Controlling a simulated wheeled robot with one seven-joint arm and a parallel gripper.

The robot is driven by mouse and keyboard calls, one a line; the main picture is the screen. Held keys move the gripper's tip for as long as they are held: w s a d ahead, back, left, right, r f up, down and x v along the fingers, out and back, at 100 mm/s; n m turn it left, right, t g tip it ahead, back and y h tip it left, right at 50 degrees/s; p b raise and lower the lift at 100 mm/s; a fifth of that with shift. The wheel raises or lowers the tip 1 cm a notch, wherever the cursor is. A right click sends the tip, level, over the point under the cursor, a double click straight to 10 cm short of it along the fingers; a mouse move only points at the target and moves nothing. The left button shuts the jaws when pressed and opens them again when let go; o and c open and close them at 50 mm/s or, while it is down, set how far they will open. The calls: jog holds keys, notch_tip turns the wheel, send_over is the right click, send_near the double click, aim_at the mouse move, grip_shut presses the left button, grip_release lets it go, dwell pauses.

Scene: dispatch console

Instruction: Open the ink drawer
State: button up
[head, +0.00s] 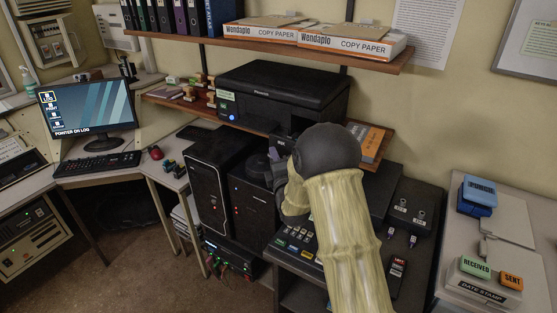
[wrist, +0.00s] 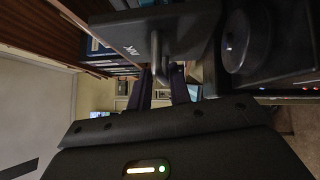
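The ink drawer (wrist: 128,50) shows in the wrist view as a dark front with a pale INK label, turned on its side. Its dark bar handle (wrist: 156,50) stands out from that front. My gripper (wrist: 162,84) has its two dark fingers a small gap apart at the end of the handle. I cannot tell whether they touch or hold it. In the head view my arm reaches to just under the black printer (head: 283,88). The arm hides the fingertips and most of the drawer area there.
Black computer towers (head: 220,180) stand below. A round black disc (wrist: 246,40) is near my gripper. A console (head: 300,240) with buttons lies beneath.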

jog(key=shift+o, duration=0.7)
jog(key=shift+w+a+f, duration=0.1)
jog(key=shift+a, duration=0.1)
jog(key=shift+d, duration=0.35)
jog(key=p+v, duration=0.2)
jog(key=v, duration=1.5)
jog(key=shift+s+p, duration=0.25)
jog(key=shift+p, duration=0.05)
